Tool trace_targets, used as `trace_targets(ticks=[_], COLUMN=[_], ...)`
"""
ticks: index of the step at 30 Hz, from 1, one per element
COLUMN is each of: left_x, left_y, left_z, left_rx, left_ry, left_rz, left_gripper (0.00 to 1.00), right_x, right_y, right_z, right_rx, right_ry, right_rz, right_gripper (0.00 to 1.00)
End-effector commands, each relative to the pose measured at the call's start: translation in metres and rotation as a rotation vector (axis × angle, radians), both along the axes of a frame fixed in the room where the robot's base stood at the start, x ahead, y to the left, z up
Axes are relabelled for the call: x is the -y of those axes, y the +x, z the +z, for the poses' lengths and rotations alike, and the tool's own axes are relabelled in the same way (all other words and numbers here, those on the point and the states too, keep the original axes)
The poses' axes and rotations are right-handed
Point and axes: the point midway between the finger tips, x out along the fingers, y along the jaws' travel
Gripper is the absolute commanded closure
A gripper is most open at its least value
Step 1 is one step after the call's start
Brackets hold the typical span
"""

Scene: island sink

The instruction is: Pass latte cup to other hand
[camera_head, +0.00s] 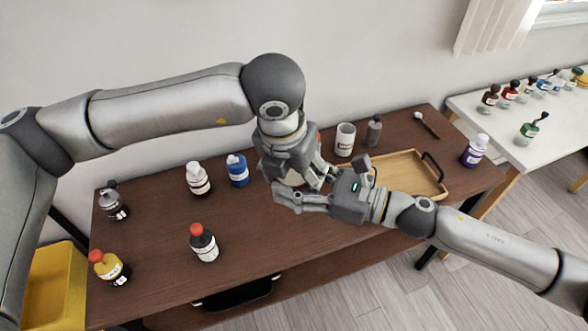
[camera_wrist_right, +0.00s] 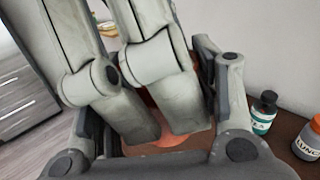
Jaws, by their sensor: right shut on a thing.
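My left gripper (camera_head: 316,178) comes down from above and meets my right gripper (camera_head: 298,192) over the middle of the brown table. The two hands overlap closely. Between them the latte cup is mostly hidden; in the right wrist view an orange-pink part of it (camera_wrist_right: 178,143) shows behind the fingers. My right gripper is shut on it. The left gripper's pale grey fingers (camera_wrist_right: 165,95) reach in close to the cup in the right wrist view. I cannot tell whether they are closed on it.
A white mug (camera_head: 345,139), a grey bottle (camera_head: 374,131) and a wooden tray (camera_head: 408,160) stand on the right of the table. Several bottles, one blue (camera_head: 237,170), stand on its left half. A white table (camera_head: 535,145) with small bottles is at far right.

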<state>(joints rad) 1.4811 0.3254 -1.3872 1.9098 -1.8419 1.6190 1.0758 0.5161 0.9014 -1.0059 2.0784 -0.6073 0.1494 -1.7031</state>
Motion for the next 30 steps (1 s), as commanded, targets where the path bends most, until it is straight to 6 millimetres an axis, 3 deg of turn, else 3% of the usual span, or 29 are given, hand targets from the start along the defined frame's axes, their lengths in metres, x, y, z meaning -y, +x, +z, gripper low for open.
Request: trace_targets(ticks=[1,8,9,15,30], left_x=[0.0,0.001,0.001,0.001,0.0], left_y=[0.0,-0.001,-0.001,0.0,0.0], left_z=[0.0,0.0,0.001,0.001,0.001], left_rx=[0.0,-0.001,0.0,0.0,0.0], left_ry=[0.0,-0.002,-0.003,-0.002,-0.001], left_rz=[0.0,-0.003,-0.003,-0.001,0.0], left_gripper=[0.44,0.73,0.75,0.75,0.75], right_x=[0.0,0.0,0.0,0.0,0.01], right_y=[0.0,0.0,0.0,0.0,-0.004], right_z=[0.001,0.001,0.001,0.001,-0.001], right_rx=[0.001,0.002,0.002,0.001,-0.003], right_ry=[0.0,0.001,0.001,0.0,0.001], right_rz=[0.0,0.001,0.001,0.0,-0.001], right_gripper=[0.75,0.75,0.41,0.19,0.19])
